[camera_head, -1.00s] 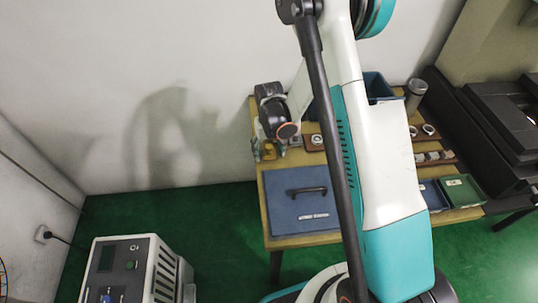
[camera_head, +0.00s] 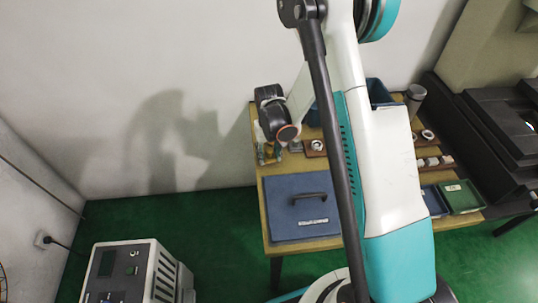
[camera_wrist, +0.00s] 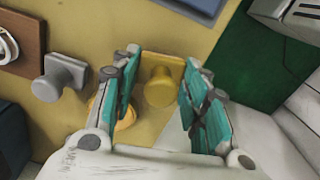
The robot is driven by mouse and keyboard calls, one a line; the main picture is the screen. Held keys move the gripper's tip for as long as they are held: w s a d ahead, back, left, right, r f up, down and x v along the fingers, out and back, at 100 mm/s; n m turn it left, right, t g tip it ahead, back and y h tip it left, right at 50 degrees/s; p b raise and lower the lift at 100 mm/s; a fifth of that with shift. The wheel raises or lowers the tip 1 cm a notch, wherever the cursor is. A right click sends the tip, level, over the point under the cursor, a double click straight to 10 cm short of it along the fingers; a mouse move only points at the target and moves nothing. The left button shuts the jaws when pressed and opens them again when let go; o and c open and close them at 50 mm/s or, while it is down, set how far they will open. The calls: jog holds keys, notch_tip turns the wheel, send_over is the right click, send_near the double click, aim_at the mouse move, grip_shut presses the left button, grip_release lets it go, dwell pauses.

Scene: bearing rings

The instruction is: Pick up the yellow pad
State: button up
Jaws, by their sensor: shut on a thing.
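The yellow pad (camera_wrist: 161,90), a block with a round knob-like front, sits between the two teal fingers of my gripper (camera_wrist: 158,72) in the wrist view. My gripper is shut on it. A second yellow-orange round piece (camera_wrist: 124,118) shows partly behind the left finger. In the head view my gripper (camera_head: 270,153) is at the back left of the wooden table (camera_head: 258,195). My wrist hides most of the pad there. I cannot tell whether the pad is clear of the tabletop.
A grey knobbed piece (camera_wrist: 62,76) stands left of the gripper, beside a brown board (camera_wrist: 22,45). A blue panel with a black handle (camera_head: 295,222) lies at the table's front. Blue and green trays (camera_head: 460,195) are at the right. A grey machine (camera_head: 130,270) stands on the floor.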

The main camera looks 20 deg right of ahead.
aim_at(269, 149)
notch_tip(269, 149, up, 19)
jog(key=p, duration=0.5)
jog(key=shift+p, duration=0.35)
jog(key=shift+f, duration=0.1)
jog(key=shift+o, duration=1)
